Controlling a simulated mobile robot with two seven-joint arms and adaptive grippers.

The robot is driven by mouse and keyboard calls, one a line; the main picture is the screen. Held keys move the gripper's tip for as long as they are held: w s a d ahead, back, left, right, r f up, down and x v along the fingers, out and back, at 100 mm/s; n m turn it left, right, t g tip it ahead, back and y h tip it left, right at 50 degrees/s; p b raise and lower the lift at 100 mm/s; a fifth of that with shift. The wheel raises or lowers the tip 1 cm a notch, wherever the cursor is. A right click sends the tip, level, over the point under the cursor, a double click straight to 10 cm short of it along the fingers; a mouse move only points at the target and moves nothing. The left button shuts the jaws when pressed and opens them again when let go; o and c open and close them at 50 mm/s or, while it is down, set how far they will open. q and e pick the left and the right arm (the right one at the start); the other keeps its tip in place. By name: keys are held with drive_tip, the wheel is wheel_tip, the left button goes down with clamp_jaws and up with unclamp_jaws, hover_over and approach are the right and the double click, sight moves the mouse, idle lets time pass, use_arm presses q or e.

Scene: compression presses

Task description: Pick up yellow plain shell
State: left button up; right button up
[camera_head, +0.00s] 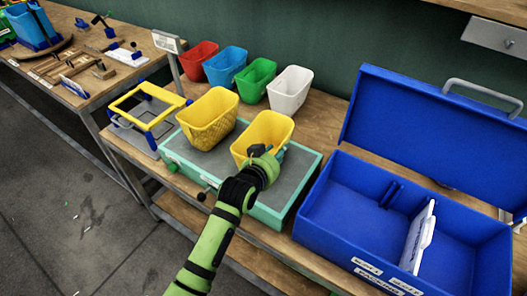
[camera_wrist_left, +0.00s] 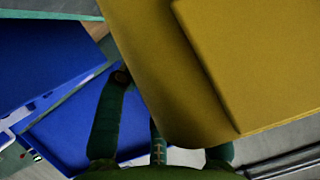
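The yellow plain shell (camera_head: 268,125) is a smooth open-topped bin standing upright on the right part of the grey-topped, teal-edged tray (camera_head: 295,180). My left gripper (camera_head: 268,152) is at the shell's near right side and covers its lower part. My right gripper is in neither view.
A textured yellow bin (camera_head: 208,122) stands close left on the same tray. Red (camera_head: 196,60), blue (camera_head: 226,66), green (camera_head: 257,80) and white (camera_head: 290,90) bins stand behind. An open blue toolbox (camera_head: 330,215) is at the right. A yellow-framed press (camera_head: 147,108) is at the left.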

use_arm(q)
clamp_jaws()
